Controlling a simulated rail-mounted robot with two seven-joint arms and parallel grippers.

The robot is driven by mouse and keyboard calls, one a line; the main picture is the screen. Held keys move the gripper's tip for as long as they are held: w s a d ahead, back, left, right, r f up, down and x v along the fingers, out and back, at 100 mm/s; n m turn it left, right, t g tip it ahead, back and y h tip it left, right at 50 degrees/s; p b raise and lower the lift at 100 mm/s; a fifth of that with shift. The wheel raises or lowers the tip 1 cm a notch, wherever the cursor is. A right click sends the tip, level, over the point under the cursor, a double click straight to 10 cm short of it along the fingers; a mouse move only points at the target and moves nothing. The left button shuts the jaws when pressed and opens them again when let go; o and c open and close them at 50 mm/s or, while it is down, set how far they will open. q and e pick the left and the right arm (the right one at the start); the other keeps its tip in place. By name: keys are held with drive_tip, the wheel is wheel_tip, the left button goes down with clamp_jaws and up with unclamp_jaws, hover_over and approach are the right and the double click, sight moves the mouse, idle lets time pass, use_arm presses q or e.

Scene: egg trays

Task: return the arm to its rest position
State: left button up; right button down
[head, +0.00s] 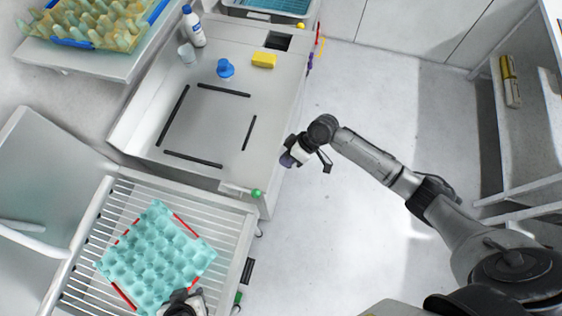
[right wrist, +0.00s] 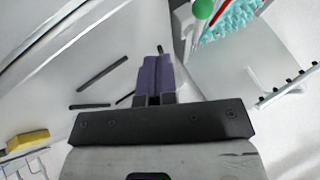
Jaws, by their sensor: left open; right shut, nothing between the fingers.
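My right arm reaches in from the lower right of the head view. Its gripper (head: 287,159) hangs over open floor just beyond the right edge of the metal worktop. In the right wrist view its purple fingers (right wrist: 155,76) are together with nothing between them. My left gripper (head: 186,298) shows only in part at the bottom edge of the head view. It is open, over the lower right corner of the turquoise egg tray (head: 157,255); I cannot tell whether it touches it. The tray lies on a slatted rack inside red corner marks and no eggs show in it.
The worktop (head: 215,115) has black line marks, a blue-topped item (head: 225,68), a yellow sponge (head: 264,60), a white bottle (head: 193,27) and a cup. A stack of yellowish trays (head: 90,22) stands at upper left. A shelf (head: 520,110) stands at right. Floor between is clear.

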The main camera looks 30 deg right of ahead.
drive_tip(key=shift+d+r, duration=0.1)
idle(0.4)
drive_tip(key=d+r+m+t+h+p, duration=0.3)
drive_tip(key=r+t+h, duration=0.35)
drive_tip(key=r, duration=0.85)
drive_tip(key=s+d+r+m+h+p, duration=0.2)
drive_tip(key=s+r+p, duration=0.2)
drive_tip(key=s, duration=0.5)
drive_tip(key=s+f+g+p, duration=0.2)
drive_tip(key=s, duration=0.5)
drive_tip(key=s+f+m+g+p, duration=0.1)
drive_tip(key=s+f+p, duration=0.1)
drive_tip(key=s, duration=0.5)
drive_tip(key=shift+s+a+g+y, duration=0.2)
drive_tip(key=shift+a+g+y, duration=0.15)
drive_tip(key=shift+a, duration=0.05)
